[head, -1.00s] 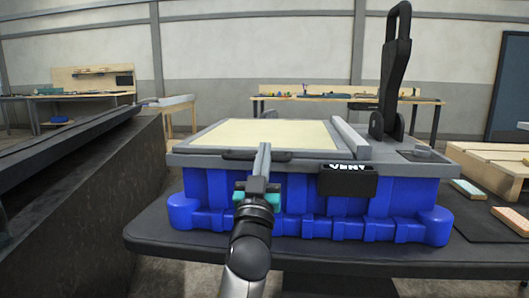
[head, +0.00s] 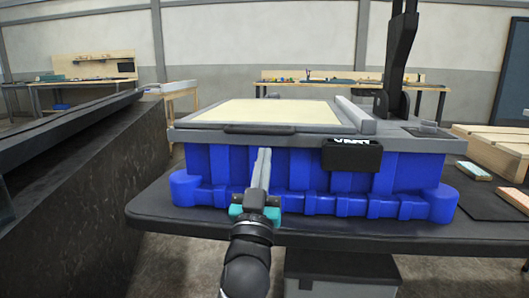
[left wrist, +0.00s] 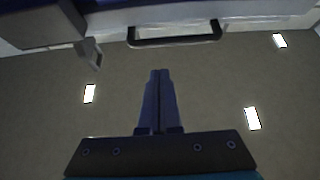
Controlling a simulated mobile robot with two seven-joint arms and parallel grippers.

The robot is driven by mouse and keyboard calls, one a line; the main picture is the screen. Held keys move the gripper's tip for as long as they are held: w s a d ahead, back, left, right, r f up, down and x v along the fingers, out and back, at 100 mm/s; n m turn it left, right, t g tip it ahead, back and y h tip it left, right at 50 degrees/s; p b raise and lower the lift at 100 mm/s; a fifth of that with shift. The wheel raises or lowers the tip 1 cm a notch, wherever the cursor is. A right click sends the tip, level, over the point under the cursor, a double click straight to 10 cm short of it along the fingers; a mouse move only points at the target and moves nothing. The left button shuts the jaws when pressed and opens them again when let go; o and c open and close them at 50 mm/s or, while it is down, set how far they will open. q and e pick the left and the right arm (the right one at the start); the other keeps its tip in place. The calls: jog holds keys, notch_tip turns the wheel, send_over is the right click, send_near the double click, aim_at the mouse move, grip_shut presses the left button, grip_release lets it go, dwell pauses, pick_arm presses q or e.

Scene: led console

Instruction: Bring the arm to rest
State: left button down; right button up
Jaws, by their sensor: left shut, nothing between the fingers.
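My left gripper (head: 264,152) is in front of the blue console (head: 330,178), its fingers shut together with nothing between them. It points up in the head view, in front of the blue front wall and below the black front handle (head: 260,129). In the left wrist view the closed fingers (left wrist: 160,75) point toward a dark handle (left wrist: 175,42), with a visible gap between. A black label block (head: 352,155) is on the console's front, right of my gripper. My right gripper is not in view.
The console stands on a dark table (head: 150,208). A tall black lever (head: 398,55) rises at its back right. A dark slanted counter (head: 85,190) is at the left. A wooden pallet (head: 495,150) and small blocks lie at the right.

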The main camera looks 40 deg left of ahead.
pick_arm(q)
jog(key=shift+s+d+f, duration=0.1)
jog(key=shift+s+f, duration=0.15)
jog(key=shift+f, duration=0.05)
